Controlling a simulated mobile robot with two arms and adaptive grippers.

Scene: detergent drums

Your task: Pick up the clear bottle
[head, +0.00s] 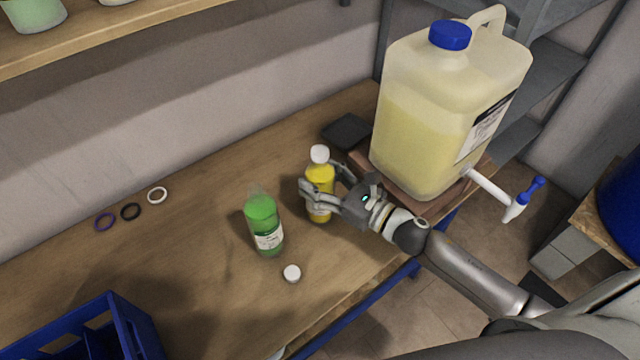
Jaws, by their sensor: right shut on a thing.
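A bottle with yellow contents (319,178), a clear neck and a white cap stands upright on the wooden bench. My right gripper (325,190) comes in from the right and is shut around its middle, hiding part of it. To its left stands a second bottle with green contents (262,224), a clear top and a white label; it has no cap on. A loose white cap (292,273) lies on the bench in front of it. Both bottles look see-through above their contents. My left gripper is not in view.
A large jug (428,120) of pale yellow liquid with a blue cap stands right behind my right gripper, its tap over the floor. Purple, black and white rings (131,211) lie at the left. A blue crate (84,335) is at bottom left. The bench's left middle is clear.

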